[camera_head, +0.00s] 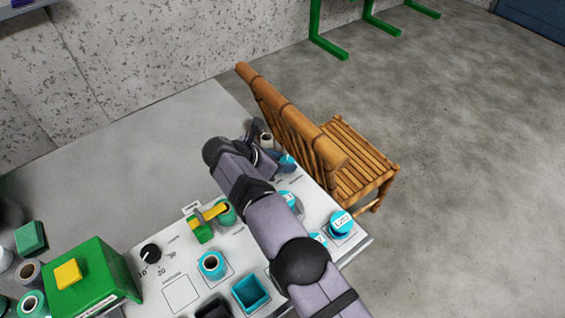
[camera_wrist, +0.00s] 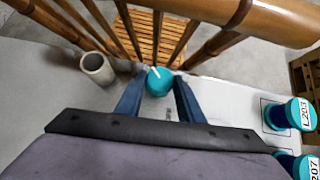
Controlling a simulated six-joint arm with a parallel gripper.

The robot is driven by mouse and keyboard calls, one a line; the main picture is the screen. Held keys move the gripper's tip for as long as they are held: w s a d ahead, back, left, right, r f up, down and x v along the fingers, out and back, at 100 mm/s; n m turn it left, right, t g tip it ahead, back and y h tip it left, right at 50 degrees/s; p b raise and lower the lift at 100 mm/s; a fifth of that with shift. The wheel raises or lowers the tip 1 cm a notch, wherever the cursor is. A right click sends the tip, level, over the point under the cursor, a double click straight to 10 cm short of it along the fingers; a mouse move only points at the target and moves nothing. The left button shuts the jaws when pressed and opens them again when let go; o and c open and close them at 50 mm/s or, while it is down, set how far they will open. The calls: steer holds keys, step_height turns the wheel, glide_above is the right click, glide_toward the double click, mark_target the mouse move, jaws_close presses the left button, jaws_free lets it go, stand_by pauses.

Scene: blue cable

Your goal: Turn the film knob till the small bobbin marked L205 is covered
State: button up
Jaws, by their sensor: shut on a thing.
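My gripper (camera_wrist: 160,92) has its two blue fingers on either side of a round teal knob (camera_wrist: 159,76) with a white mark on top, and is shut on it. In the head view a teal piece of it shows (camera_head: 287,162) beside my gripper (camera_head: 272,153), mostly hidden. A teal bobbin labelled L203 (camera_wrist: 291,114) stands at the right of the wrist view, with one ending in 207 (camera_wrist: 309,167) below it. In the head view a labelled teal bobbin (camera_head: 341,223) stands at the board's right corner. My arm partly covers others. I cannot read L205 anywhere.
A bamboo chair (camera_head: 345,165) stands close against the board's far edge, its back near my gripper. A beige cylinder (camera_wrist: 97,69) stands left of the knob. A yellow lever (camera_head: 210,215), black dial (camera_head: 151,252), teal box (camera_head: 252,293) and green box (camera_head: 96,281) lie leftward.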

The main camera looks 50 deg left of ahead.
steer(key=shift+w+r, duration=0.1)
steer(key=o, duration=1.1)
steer(key=shift+c, duration=0.2)
steer(key=shift+v, duration=3.7)
